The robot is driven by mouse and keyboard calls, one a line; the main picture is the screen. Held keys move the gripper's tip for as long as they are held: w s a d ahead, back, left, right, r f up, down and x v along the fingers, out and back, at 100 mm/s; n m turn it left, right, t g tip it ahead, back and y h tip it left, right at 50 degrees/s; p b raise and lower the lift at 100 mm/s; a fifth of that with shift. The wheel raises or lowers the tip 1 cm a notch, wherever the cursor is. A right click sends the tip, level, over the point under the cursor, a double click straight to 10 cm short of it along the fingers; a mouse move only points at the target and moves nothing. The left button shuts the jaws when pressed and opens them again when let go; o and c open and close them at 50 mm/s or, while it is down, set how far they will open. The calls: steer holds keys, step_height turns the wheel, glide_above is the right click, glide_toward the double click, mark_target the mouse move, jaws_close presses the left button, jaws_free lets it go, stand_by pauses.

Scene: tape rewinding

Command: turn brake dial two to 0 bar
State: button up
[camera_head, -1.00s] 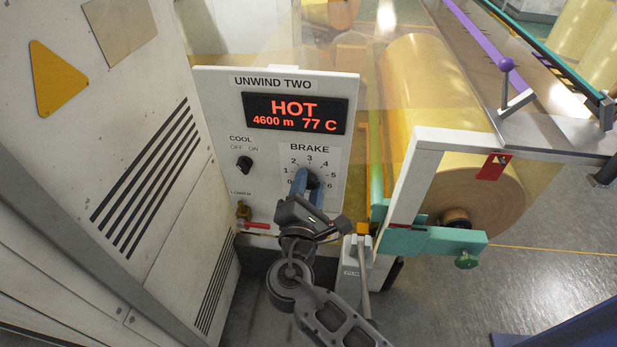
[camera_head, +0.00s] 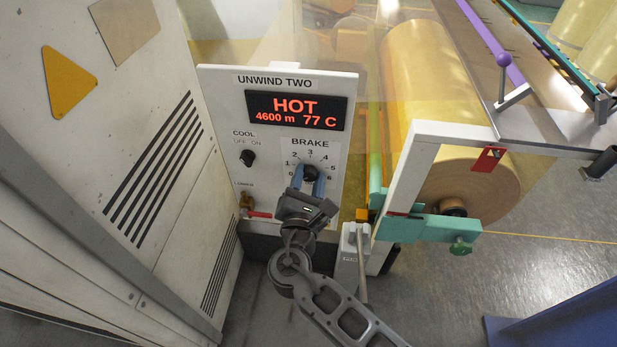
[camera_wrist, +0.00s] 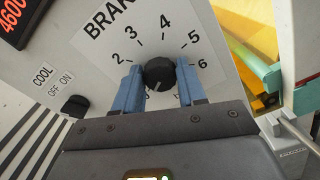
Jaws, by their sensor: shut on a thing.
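The brake dial is a black knob (camera_head: 311,172) on the white UNWIND TWO panel (camera_head: 222,88), on a scale running from 0 to 6. My gripper (camera_head: 308,181) reaches up to it from below. In the wrist view, my blue fingers stand on both sides of the knob (camera_wrist: 159,73) and are shut on it. A pale line on the knob points down and slightly left there. The red display (camera_head: 296,110) reads HOT, 4600 m, 77 C.
A small black COOL switch (camera_head: 247,158) sits left of the dial. A red-handled valve (camera_head: 259,214) is below it. A white post with a teal arm (camera_head: 425,230) and a large yellow roll (camera_head: 428,85) stand to the right. A grey cabinet (camera_head: 60,190) is close on the left.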

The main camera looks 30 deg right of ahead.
steer(key=shift+f, duration=0.1)
steer(key=o, duration=1)
steer(key=shift+o, duration=0.2)
steer(key=b+v, duration=0.1)
steer(key=v, duration=0.7)
steer(key=shift+w, duration=0.1)
